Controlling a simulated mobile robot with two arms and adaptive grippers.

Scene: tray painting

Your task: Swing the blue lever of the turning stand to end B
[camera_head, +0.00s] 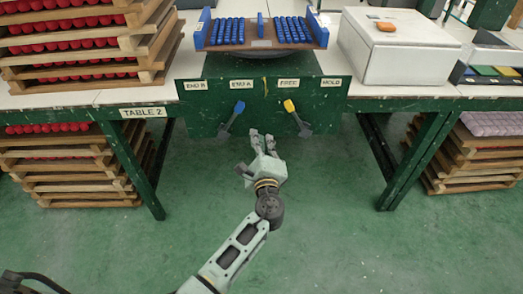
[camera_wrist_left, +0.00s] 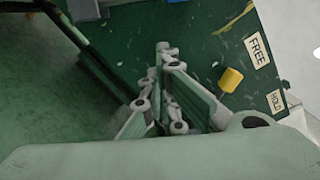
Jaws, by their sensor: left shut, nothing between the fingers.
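The turning stand (camera_head: 210,118) has a dark green front with the labels END B (camera_head: 194,85) and END A (camera_head: 241,84) at the left. The blue lever (camera_head: 232,116) hangs below them on the front, its blue knob up and to the right, under END A. My left gripper (camera_head: 261,133) is shut and empty, in front of the stand, between the blue lever and the yellow lever (camera_head: 297,117). My right gripper is not in view.
The yellow lever's knob (camera_wrist_left: 231,80) is right of my fingers in the wrist view. A tray of blue pieces (camera_head: 262,43) sits on top of the stand. A white box (camera_head: 385,55) stands to the right. Table legs (camera_head: 135,168) flank the clear green floor.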

